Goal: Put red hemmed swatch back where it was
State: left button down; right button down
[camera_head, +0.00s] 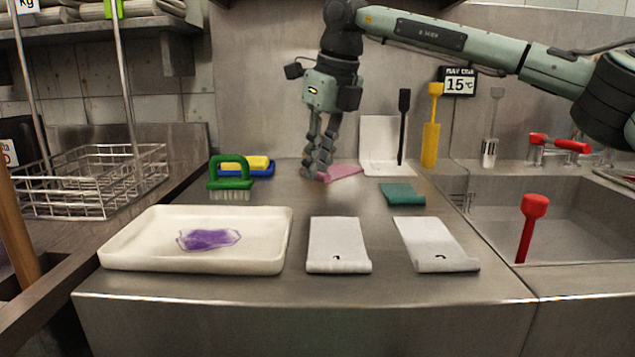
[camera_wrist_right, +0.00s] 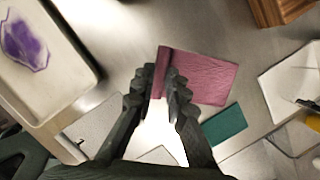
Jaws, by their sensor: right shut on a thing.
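The pinkish-red swatch (camera_head: 343,172) is near the back middle of the steel counter. One edge of it looks folded into a hem. In the right wrist view the swatch (camera_wrist_right: 205,80) spreads out from between the fingertips, with its hemmed edge in the jaws. My right gripper (camera_head: 318,174) points down and is shut on that edge; it also shows in the wrist view (camera_wrist_right: 163,82). The swatch is low over the counter; I cannot tell if it touches it. My left gripper is not in view.
A teal swatch (camera_head: 402,194) lies right of the gripper. Two pale cloths (camera_head: 338,240) (camera_head: 432,240) lie in front, beside a white tray (camera_head: 120,250) holding a purple patch (camera_head: 208,239). A green brush (camera_head: 231,175) is left; a white board (camera_head: 380,140) stands behind. The sink (camera_head: 570,225) is right.

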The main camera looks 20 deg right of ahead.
jog(key=shift+f, duration=2)
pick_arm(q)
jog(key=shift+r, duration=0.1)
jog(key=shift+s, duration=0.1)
pick_arm(e)
jog(key=shift+f, duration=0.1)
jog(key=c, duration=1.5)
grip_release()
jog(key=shift+c, duration=0.2)
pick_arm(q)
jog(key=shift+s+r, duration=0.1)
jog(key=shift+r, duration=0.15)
